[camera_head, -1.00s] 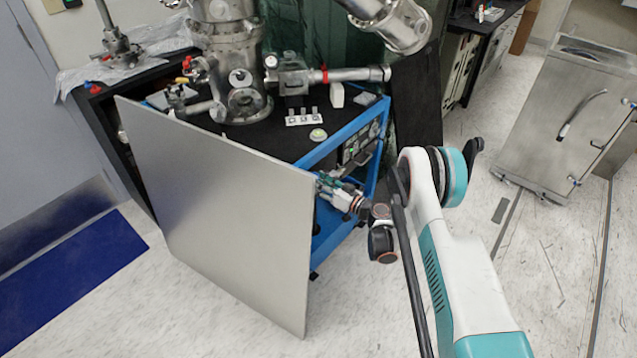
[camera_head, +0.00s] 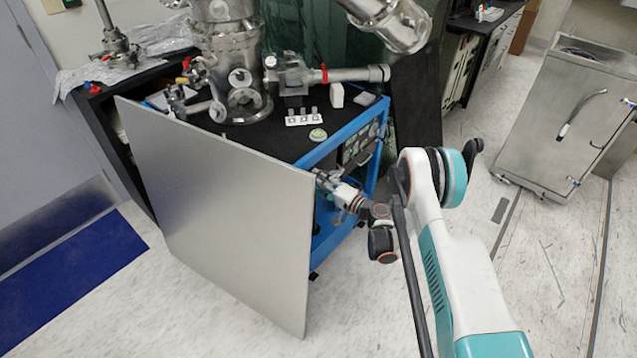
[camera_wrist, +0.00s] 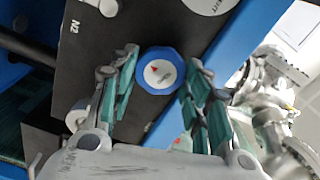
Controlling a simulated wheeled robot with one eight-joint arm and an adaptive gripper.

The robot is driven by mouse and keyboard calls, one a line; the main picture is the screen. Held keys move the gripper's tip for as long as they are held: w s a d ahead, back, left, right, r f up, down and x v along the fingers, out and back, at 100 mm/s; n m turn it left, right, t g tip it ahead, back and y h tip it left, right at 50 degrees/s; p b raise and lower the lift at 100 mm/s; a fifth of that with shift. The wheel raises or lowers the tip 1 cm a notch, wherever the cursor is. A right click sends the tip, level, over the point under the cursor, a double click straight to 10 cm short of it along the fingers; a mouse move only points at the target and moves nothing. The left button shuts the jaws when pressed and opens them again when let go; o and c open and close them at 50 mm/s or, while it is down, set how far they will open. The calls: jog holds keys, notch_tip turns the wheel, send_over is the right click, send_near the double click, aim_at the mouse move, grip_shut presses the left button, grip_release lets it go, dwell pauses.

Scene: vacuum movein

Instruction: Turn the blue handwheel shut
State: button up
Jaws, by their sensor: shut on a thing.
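The blue handwheel (camera_wrist: 174,83) shows in the wrist view as a round blue rim with a white face and a red mark, on a dark panel (camera_wrist: 105,45) marked "N2". My gripper (camera_wrist: 160,75) has one teal-padded finger on each side of the wheel, close against its rim. It is shut on the handwheel. In the head view my gripper (camera_head: 325,180) reaches in at the blue frame (camera_head: 345,135), just right of the metal panel's edge. The handwheel is hidden there.
A large grey metal panel (camera_head: 220,210) stands at an angle left of my gripper. Steel vacuum chambers and pipes (camera_head: 240,85) stand on the black top above. A steel cabinet (camera_head: 565,120) is at the right.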

jog(key=shift+s+f+m, duration=0.1)
jog(key=shift+s+m, duration=0.05)
jog(key=shift+m, duration=15.45)
jog(key=o, duration=1.1)
jog(key=shift+c, duration=0.2)
